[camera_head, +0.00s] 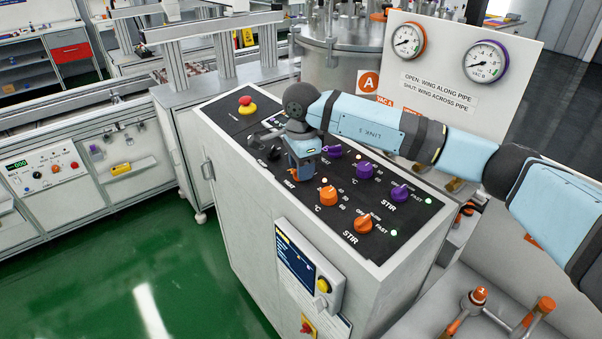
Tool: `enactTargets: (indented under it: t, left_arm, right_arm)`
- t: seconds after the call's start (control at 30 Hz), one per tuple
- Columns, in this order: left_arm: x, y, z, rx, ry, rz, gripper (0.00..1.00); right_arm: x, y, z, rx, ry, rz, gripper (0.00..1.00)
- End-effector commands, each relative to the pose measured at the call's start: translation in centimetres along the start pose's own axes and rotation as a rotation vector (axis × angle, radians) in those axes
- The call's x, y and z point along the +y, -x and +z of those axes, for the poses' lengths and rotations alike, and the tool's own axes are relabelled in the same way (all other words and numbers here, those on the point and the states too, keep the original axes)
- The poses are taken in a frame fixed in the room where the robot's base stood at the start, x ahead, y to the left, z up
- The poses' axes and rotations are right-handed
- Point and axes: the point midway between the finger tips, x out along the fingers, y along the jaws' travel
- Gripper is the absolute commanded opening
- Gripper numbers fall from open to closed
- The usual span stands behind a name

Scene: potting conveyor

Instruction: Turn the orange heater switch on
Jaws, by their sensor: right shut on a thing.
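My right arm comes in from the right over the sloped black control panel (268,200). My right gripper (301,175) points down at the panel, just above a HEAT label and left of the orange temperature knob (328,196). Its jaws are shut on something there. The orange heater switch is hidden behind the gripper, at the spot where the jaws are. Which way the switch is set cannot be seen. My left gripper is not in view.
A purple switch (332,152), purple knobs (365,171) and (400,193), and an orange STIR knob (363,225) sit close by. A red emergency button (246,104) is at the panel's far left. A gauge board (455,75) stands behind. Green floor is clear at left.

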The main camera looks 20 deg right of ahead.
Motion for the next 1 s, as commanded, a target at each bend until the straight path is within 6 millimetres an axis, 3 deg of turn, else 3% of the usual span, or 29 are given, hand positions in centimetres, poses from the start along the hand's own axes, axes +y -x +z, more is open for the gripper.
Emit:
enactTargets:
  t: [0.4,1.0]
  left_arm:
    - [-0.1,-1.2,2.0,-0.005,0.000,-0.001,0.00]
    - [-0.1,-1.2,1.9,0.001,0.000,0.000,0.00]
  right_arm:
    - [0.1,0.0,-0.1,0.000,-0.226,-0.034,0.13]
    - [0.1,0.1,-0.1,0.001,-0.271,-0.040,0.13]
